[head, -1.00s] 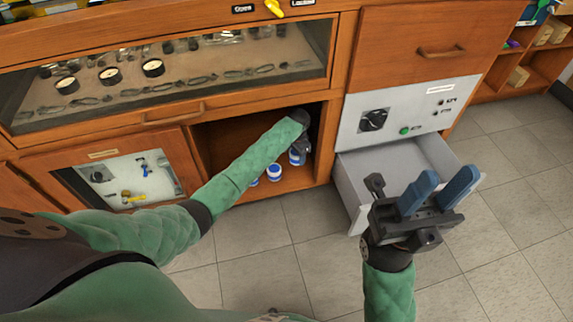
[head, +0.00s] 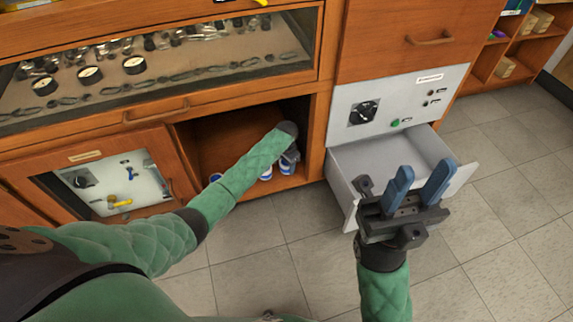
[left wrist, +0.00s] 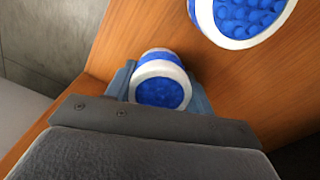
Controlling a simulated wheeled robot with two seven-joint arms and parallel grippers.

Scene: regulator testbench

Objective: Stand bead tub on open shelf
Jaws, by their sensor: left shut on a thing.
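My left gripper (head: 288,152) is inside the open shelf (head: 224,138), low in the wooden bench. It is shut on a white bead tub, whose blue top shows between its fingers in the left wrist view (left wrist: 160,90). In the head view the held tub (head: 287,167) shows only partly below the gripper, near the shelf's front right. I cannot tell whether its base touches the shelf floor. My right gripper (head: 424,184) is open and empty in front of the drawer.
Another blue and white tub (left wrist: 240,15) stands close by on the shelf. In the head view a tub (head: 265,173) shows left of the held one, and another (head: 215,177) is partly behind my arm. A grey drawer (head: 345,185) stands open at right. A glass-front cabinet door (head: 178,165) is at left.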

